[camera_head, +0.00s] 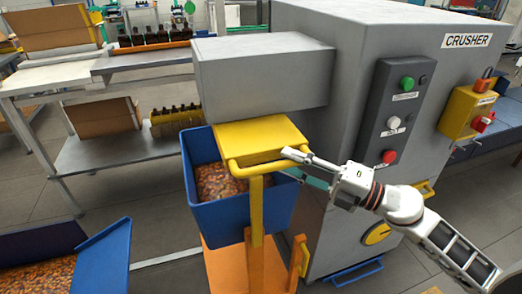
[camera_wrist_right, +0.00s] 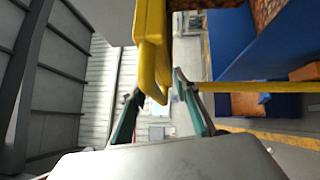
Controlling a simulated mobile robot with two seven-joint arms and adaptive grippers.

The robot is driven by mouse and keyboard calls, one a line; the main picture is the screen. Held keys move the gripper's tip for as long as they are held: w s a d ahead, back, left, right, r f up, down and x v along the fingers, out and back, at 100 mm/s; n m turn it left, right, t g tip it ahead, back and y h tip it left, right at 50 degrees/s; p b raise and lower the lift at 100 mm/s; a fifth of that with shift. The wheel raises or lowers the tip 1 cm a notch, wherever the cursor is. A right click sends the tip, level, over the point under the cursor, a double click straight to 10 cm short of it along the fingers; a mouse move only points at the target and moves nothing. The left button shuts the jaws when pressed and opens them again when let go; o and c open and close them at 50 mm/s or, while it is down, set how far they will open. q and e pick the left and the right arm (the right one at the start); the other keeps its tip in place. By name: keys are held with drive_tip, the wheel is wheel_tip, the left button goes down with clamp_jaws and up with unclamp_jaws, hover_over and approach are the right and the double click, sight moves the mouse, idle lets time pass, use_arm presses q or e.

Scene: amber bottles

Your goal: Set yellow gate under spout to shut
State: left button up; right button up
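The yellow gate (camera_head: 258,134) sticks out from under the grey spout (camera_head: 262,72) of the crusher, over part of a blue bin (camera_head: 240,216). A yellow bar handle (camera_head: 262,166) runs along its front edge. My right gripper (camera_head: 290,154) is at the right end of this handle. In the right wrist view, my right gripper (camera_wrist_right: 158,84) has its two fingers apart, with the yellow handle (camera_wrist_right: 150,62) between them. I cannot tell whether either finger touches it. My left gripper is not in view.
The blue bin holds amber-brown pieces (camera_head: 216,182). The control panel (camera_head: 394,118) is above my right arm. Another blue bin (camera_head: 103,260) is at lower left. Grey floor (camera_head: 155,225) lies between.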

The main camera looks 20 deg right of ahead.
sight(266, 154)
drive_tip(key=p+x, duration=0.1)
drive_tip(key=x, duration=0.5)
drive_tip(key=shift+w+a+p, duration=0.25)
drive_tip(key=shift+p, duration=0.1)
drive_tip(key=shift+s+a+f, duration=0.1)
clamp_jaws()
